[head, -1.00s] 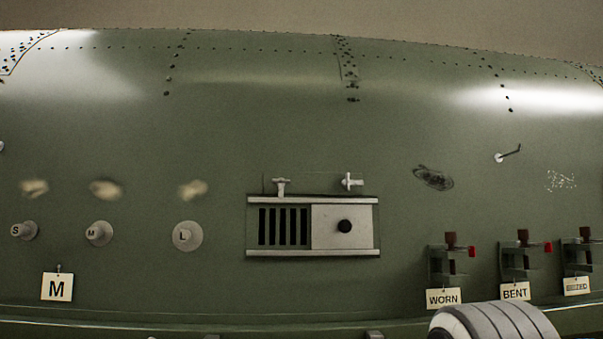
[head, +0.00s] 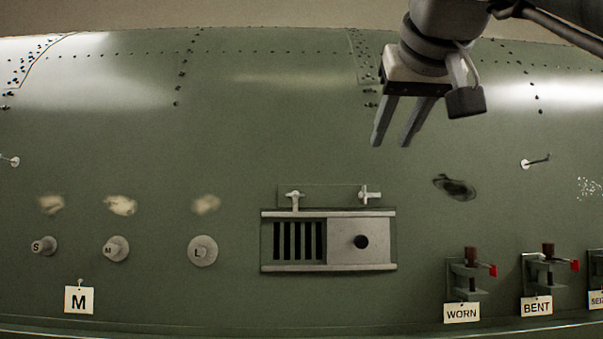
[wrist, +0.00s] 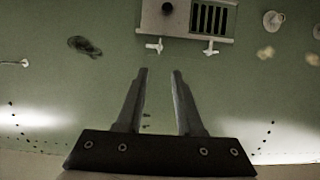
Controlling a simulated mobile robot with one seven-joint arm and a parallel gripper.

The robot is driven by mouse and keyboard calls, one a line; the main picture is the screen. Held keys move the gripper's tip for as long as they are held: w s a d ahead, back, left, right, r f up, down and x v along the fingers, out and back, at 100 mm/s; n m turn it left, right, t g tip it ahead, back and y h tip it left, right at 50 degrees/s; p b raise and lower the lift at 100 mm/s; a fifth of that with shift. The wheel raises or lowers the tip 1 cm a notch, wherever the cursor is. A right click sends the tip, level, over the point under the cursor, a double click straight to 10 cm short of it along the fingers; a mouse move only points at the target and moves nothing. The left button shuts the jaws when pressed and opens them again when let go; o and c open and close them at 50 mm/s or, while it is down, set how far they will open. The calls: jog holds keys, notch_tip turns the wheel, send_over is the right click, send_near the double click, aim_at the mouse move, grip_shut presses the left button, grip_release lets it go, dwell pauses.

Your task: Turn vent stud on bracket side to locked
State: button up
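The vent (head: 330,267) is a framed opening with dark slats at left and a plate with a black knob (head: 361,242) at right. Two pale studs sit above its top rail. The bracket-side stud (head: 368,194) looks cross-shaped; the other stud (head: 294,199) is T-shaped, its stem reaching down to the rail. My gripper (head: 391,145) is open and empty, up and right of the bracket-side stud, apart from it. In the wrist view the picture is upside down: the bracket-side stud (wrist: 154,46) lies just beyond my open fingertips (wrist: 160,72), and the other stud (wrist: 210,48) to the right.
Brackets tagged WORN (head: 462,313) and BENT (head: 537,306) are mounted at lower right. Round plugs S (head: 44,246), M (head: 116,249) and L (head: 203,251) stick out at left. A thin hook (head: 535,161) projects at right. The skin around the studs is clear.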

aim_at(364, 186)
jog(key=x, duration=0.5)
jog(key=r+x, duration=0.1)
jog(key=x, duration=1)
jog(key=shift+w+r, duration=0.3)
jog(key=shift+w, duration=0.35)
grip_shut()
